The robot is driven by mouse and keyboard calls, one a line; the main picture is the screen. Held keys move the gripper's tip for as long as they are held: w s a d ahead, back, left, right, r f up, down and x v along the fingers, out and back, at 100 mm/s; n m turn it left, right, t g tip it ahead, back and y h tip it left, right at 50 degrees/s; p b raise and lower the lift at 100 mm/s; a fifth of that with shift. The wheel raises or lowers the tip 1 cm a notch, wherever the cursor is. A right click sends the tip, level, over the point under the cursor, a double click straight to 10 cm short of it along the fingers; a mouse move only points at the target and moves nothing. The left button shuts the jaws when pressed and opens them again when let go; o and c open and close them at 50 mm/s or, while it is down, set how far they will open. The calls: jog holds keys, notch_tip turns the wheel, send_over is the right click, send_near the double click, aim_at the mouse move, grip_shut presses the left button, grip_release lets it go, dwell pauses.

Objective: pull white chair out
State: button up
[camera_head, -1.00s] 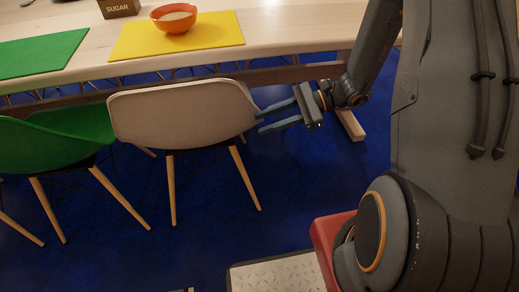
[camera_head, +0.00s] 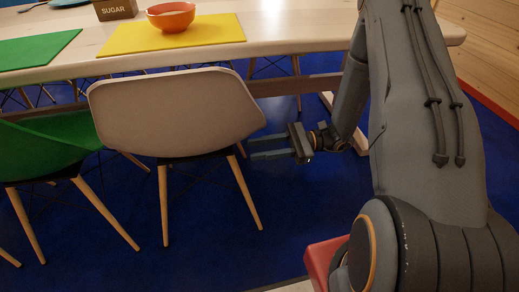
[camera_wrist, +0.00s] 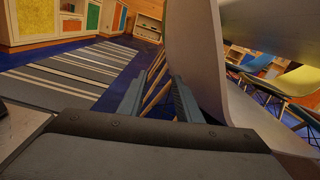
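The white chair (camera_head: 175,108) stands at the near side of the table, its back toward me, on splayed wooden legs. My gripper (camera_head: 250,147) is at the lower right edge of its shell, fingers pointing left and spread apart. In the wrist view my gripper (camera_wrist: 158,92) is also open, with floor, rug and wooden legs visible between the fingers. There the white chair's pale shell (camera_wrist: 195,50) rises just right of the fingers, close to or touching the right one; contact cannot be told.
A green chair (camera_head: 45,150) stands close on the left. The wooden table (camera_head: 290,30) holds a yellow mat (camera_head: 215,32), an orange bowl (camera_head: 171,16), a green mat (camera_head: 35,50) and a sugar box (camera_head: 115,9). Blue floor (camera_head: 200,250) in front is clear. A striped rug (camera_wrist: 75,72) shows in the wrist view.

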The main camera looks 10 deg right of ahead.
aim_at(234, 152)
jog(key=shift+a, duration=0.1)
jog(key=shift+w+a+b, duration=0.1)
jog(key=shift+a+b, duration=0.55)
jog(key=shift+a, duration=3.15)
grip_shut()
